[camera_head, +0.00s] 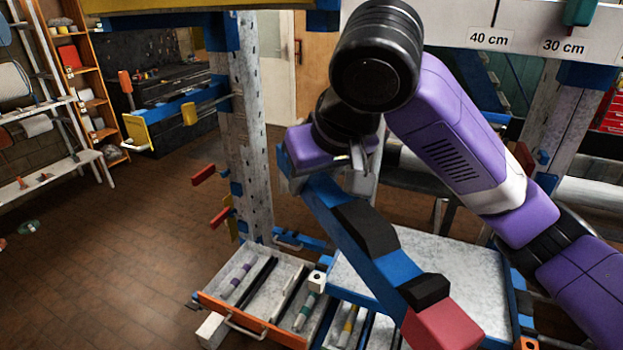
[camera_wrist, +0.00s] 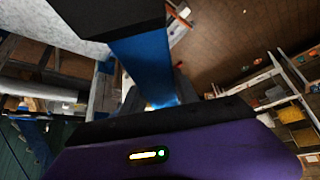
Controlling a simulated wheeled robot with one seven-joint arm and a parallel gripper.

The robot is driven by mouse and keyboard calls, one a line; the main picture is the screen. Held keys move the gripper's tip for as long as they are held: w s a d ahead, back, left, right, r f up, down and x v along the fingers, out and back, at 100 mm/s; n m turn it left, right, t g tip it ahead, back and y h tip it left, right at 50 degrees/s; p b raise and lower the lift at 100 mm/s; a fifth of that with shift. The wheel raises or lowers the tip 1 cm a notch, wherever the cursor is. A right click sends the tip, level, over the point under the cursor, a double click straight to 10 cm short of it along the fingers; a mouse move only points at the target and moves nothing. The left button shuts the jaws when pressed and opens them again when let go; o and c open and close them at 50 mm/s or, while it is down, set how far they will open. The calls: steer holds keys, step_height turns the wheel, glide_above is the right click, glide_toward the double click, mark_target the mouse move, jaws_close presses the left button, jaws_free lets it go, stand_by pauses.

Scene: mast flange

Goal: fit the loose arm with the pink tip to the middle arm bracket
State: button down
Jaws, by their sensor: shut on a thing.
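The loose arm (camera_head: 383,268) is a long blue bar with two black blocks and a pinkish-red tip (camera_head: 443,328). My gripper (camera_head: 352,163) is shut on its upper end and holds it raised and slanted, tip down to the right. In the wrist view the blue bar (camera_wrist: 145,65) runs away from my gripper, with a black block at the top. The grey perforated mast (camera_head: 248,120) stands left of my gripper, with blue fittings and red handles (camera_head: 220,217). I cannot tell which fitting is the middle arm bracket. The grasp itself is mostly hidden.
An open drawer (camera_head: 235,322) with colour-banded rods lies below left. A pale blue-edged tray (camera_head: 440,270) lies behind the held arm. A beam marked 40 cm and 30 cm (camera_head: 520,35) crosses the top right. The brown floor (camera_head: 110,240) at left is mostly clear.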

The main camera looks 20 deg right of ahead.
steer(key=shift+s+f, duration=0.2)
steer(key=shift+s, duration=0.3)
steer(key=shift+s+f, duration=0.2)
steer(key=shift+s, duration=0.25)
steer(key=s+f, duration=0.3)
steer(key=f, duration=0.9)
steer(key=s+f, duration=0.3)
steer(key=f, duration=0.9)
steer(key=s+f, duration=0.3)
steer(key=f, duration=1)
steer(key=w+a+r, duration=0.1)
steer(key=w+r, duration=0.6)
steer(key=r, duration=0.1)
steer(key=shift+a+r, duration=0.2)
steer(key=shift+a, duration=0.15)
steer(key=shift+w, duration=0.15)
steer(key=shift+a+f, duration=0.15)
steer(key=shift+a, duration=0.05)
